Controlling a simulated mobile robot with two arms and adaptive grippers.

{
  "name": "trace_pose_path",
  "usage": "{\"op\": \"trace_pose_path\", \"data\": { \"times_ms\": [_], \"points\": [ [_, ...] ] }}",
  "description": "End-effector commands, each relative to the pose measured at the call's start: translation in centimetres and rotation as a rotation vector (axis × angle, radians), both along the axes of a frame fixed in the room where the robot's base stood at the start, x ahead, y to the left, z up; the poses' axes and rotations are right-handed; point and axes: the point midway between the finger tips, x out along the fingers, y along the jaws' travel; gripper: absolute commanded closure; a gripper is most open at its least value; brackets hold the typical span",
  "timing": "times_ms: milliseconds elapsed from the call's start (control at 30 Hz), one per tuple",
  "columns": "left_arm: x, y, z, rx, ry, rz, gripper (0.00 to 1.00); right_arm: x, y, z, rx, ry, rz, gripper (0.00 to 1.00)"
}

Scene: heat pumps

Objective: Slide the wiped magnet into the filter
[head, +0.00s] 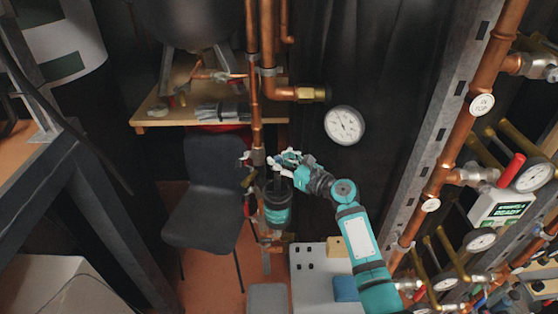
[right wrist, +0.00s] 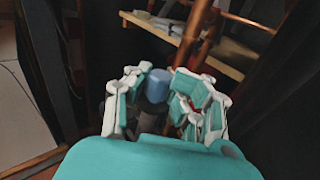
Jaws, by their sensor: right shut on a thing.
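My right gripper (head: 285,163) reaches in from the lower right in the head view, at the copper pipe and just above the filter (head: 277,214). The filter is a dark and teal cylinder beside the pipe. In the right wrist view my right gripper (right wrist: 168,92) has its white and teal fingers closed around a blue-topped cylinder (right wrist: 158,84), which looks like the magnet. In the head view a dark upright piece shows between the fingers and the filter; I cannot tell whether it is inside the filter. My left gripper is not in view.
A vertical copper pipe (head: 255,90) runs close behind the gripper, with a gauge (head: 344,125) to the right. A grey chair (head: 205,205) stands left. A pale unit (head: 312,285) below carries a yellow block (head: 336,246) and a blue block (head: 345,289).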

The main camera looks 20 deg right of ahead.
Motion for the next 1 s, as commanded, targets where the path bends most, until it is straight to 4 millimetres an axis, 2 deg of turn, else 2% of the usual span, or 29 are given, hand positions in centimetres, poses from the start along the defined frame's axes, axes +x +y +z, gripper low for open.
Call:
{"op": "trace_pose_path", "data": {
  "times_ms": [1000],
  "points": [
    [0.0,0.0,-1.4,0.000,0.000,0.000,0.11,0.0,0.0,-1.9,0.001,-0.002,0.000,1.00]
  ]
}}
